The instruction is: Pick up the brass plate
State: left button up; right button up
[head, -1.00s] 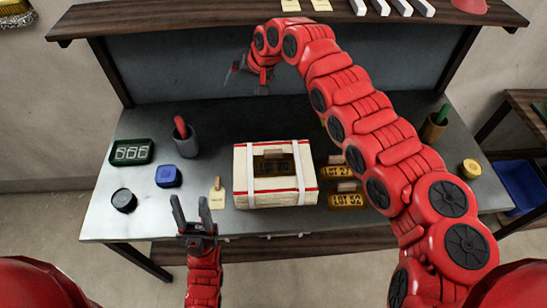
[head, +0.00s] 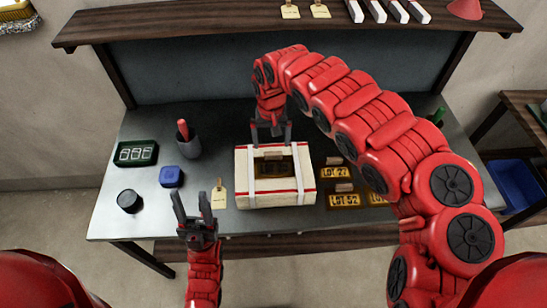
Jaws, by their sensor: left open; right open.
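Brass plates with dark lettering lie on the bench right of the box: one reads LOT 27 (head: 340,173), one appears to read LOT 52 (head: 344,201). Another plate (head: 376,199) is partly hidden by my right arm. My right gripper (head: 271,138) is open and empty, pointing down by the box's back edge, just behind the darker plate. My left gripper (head: 191,200) is open and empty at the bench's front edge, left of the box.
A shelf (head: 200,28) overhangs the back. My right arm covers much of the right side.

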aim_at(273, 155)
jog(key=shift+f, duration=0.7)
jog(key=shift+d+f+p, duration=0.1)
jog(key=shift+f+p, duration=0.3)
jog(key=shift+p, duration=0.15)
notch_tip(273, 155, down, 3)
jog(key=shift+d+f+p, duration=0.1)
jog(key=shift+p, duration=0.65)
jog(key=shift+d+f, duration=0.1)
jog(key=shift+f, duration=0.65)
grip_shut()
